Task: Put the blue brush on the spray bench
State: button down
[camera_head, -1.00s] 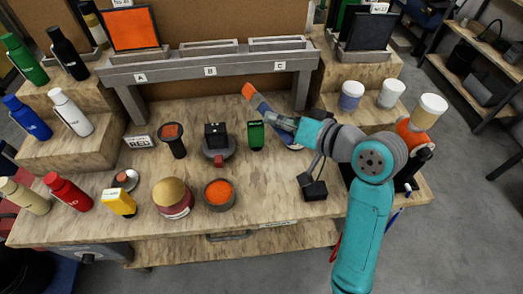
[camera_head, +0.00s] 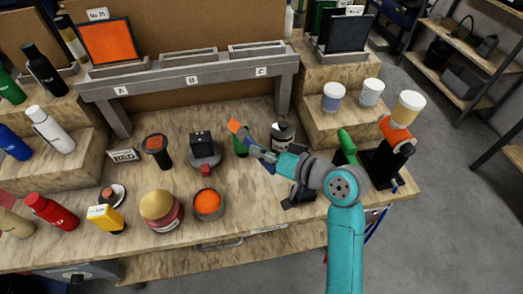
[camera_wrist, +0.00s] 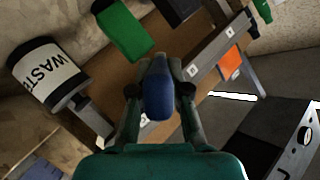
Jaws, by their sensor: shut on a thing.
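My gripper (camera_head: 262,153) is shut on the blue brush. In the wrist view the brush's blue handle (camera_wrist: 158,92) sits between the two fingers. A white and black WASTE can (camera_head: 282,135) stands just beyond the gripper. It also shows in the wrist view (camera_wrist: 48,75). I cannot tell by any label which surface is the spray bench.
A grey rack (camera_head: 190,80) marked A, B and C stands at the back, with an orange panel (camera_head: 108,40) behind A. An orange-filled bowl (camera_head: 208,201) and a gold-topped jar (camera_head: 160,208) stand at front. Several bottles line the left; cups stand on the right step (camera_head: 345,122).

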jog(key=shift+f, duration=0.4)
jog(key=c, duration=1.1)
grip_release()
jog(key=shift+c, duration=0.2)
jog(key=shift+r, duration=0.3)
jog(key=v, duration=1.2)
